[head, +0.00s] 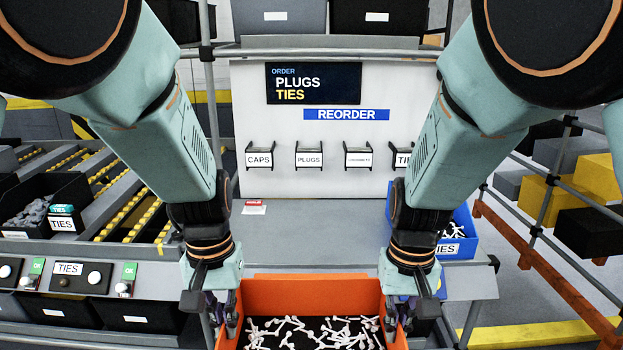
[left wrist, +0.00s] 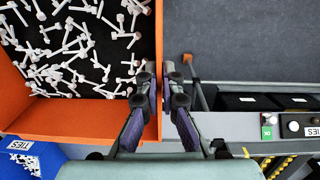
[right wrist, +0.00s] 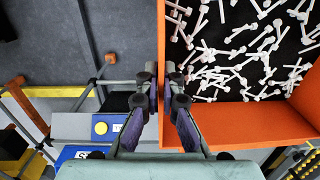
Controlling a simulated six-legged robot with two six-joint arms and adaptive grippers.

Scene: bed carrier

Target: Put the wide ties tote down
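The wide ties tote is an orange open tote (head: 290,291) at the bottom middle of the head view, holding many loose white ties on a dark floor. My left gripper (head: 226,320) is shut on its left wall; in the left wrist view the fingers (left wrist: 161,88) straddle the orange wall. My right gripper (head: 400,312) is shut on its right wall, and in the right wrist view the fingers (right wrist: 160,88) straddle that wall. The tote appears level, held in front of the bench, with grey floor beside it in the wrist views. Its underside is hidden.
The grey bench top (head: 320,240) lies just beyond, mostly clear, with a small red-and-white item (head: 254,207). A blue TIES bin (head: 460,240) stands at its right. A sloped rack (head: 110,200) is at left, an orange rail (head: 540,265) at right.

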